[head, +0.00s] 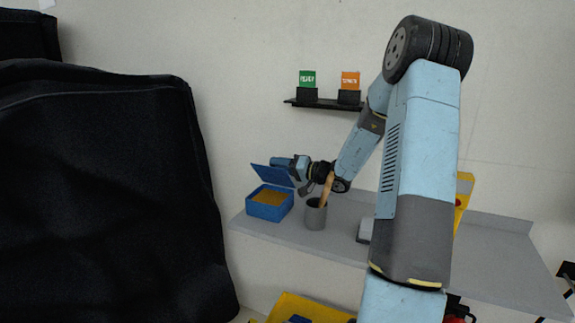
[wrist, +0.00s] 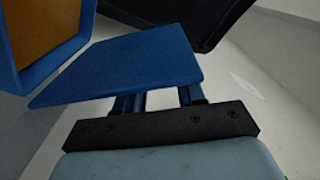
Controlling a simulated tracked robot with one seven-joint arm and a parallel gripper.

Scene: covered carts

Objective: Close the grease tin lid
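The grease tin (head: 265,211) is a blue box with yellow-brown grease inside, at the left end of the grey shelf in the head view. Its blue lid (head: 268,174) stands raised and tilted above the box. The lid fills the upper middle of the wrist view (wrist: 125,70), with the tin's blue rim (wrist: 85,18) at upper left. My gripper (head: 280,162) is at the lid's upper right side, close to it; contact cannot be told. In the wrist view the finger bases stand apart, but the lid hides the fingertips.
A grey cup (head: 316,216) with a wooden-handled tool (head: 327,188) stands right of the tin, below my wrist. A small wall shelf (head: 322,104) holds a green and an orange card. A large black covered cart (head: 100,200) fills the left. Bare grey shelf (head: 495,260) lies at right.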

